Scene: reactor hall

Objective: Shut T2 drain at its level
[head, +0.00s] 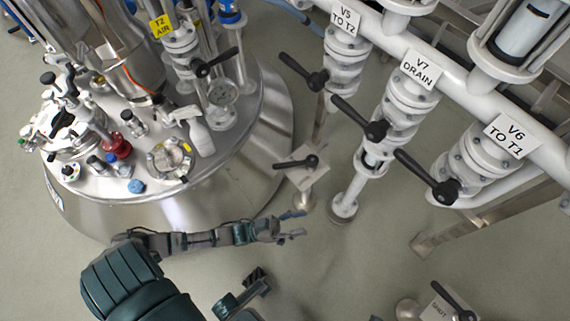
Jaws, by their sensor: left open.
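A lever with a black handle (305,162) sits on a small plate (307,178) atop a low post, just right of the steel tank marked T2 AIR (265,150). No drain label is readable on this plate. Another post lever (455,303) stands at the lower right, its plate (436,311) reading SHUT. The V7 DRAIN valve lever (360,118) points up-left from its valve on the white pipe. My left gripper (300,225) is open and empty, below the first post lever in the picture and apart from it. My right gripper is not recognisable.
Levers of V5 TO T2 (303,72) and V6 TO T1 (427,177) stick out from the white pipework on the right. The tank top carries a gauge (222,92), clamps and fittings. Bare floor (345,260) lies between the posts.

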